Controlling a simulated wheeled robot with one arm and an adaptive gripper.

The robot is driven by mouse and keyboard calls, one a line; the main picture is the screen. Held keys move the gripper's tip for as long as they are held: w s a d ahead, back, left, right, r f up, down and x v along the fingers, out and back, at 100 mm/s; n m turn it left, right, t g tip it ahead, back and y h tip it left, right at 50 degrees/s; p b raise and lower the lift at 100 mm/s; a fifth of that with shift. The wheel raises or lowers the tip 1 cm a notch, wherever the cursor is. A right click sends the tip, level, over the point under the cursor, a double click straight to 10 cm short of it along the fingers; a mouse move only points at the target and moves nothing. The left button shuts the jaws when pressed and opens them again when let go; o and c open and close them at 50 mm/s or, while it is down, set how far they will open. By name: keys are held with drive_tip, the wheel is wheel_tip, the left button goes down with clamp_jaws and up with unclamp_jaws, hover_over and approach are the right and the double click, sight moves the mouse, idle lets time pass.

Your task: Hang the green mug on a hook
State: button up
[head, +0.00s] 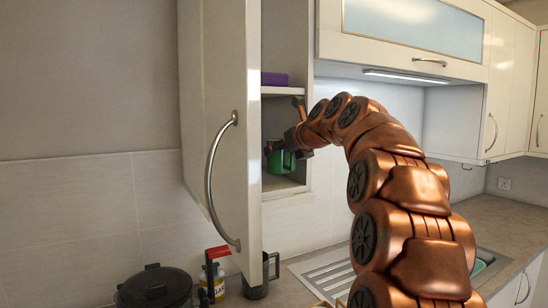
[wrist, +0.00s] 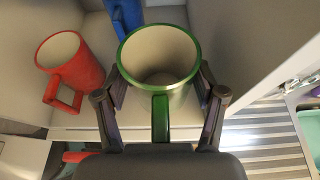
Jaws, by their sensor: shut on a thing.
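The green mug (head: 281,162) is inside the open wall cabinet in the head view, below its shelf. In the wrist view the green mug (wrist: 160,55) is upright, its pale, empty-looking inside showing and its handle (wrist: 160,117) towards my palm. My gripper (wrist: 162,78) is shut on it, one finger on each side of the body. In the head view my gripper (head: 293,143) reaches into the cabinet from the right. Whether the mug touches the cabinet floor is unclear. I cannot make out a hook in the cabinet.
A red mug (wrist: 70,57) and a blue mug (wrist: 123,15) stand in the cabinet, left of and behind the green one. The open cabinet door (head: 222,90) stands left of my gripper. A purple thing (head: 274,79) lies on the shelf. A black pot (head: 154,288) stands below.

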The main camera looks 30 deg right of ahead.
drive_tip(key=shift+s+f+p+x, duration=0.1)
drive_tip(key=shift+f+p+x, duration=0.15)
drive_tip(key=shift+x, duration=0.75)
drive_tip(key=shift+s+f+p+x, duration=0.15)
drive_tip(key=shift+p+x, duration=0.1)
drive_tip(key=shift+x, duration=0.8)
drive_tip(key=shift+f+p+x, duration=0.2)
drive_tip(key=shift+p+x, duration=0.05)
drive_tip(key=shift+x, duration=0.75)
drive_tip(key=o, duration=1.3)
drive_tip(key=shift+f, duration=0.15)
drive_tip(key=b+v, duration=0.2)
drive_tip(key=v, duration=1)
drive_tip(key=shift+r, duration=0.2)
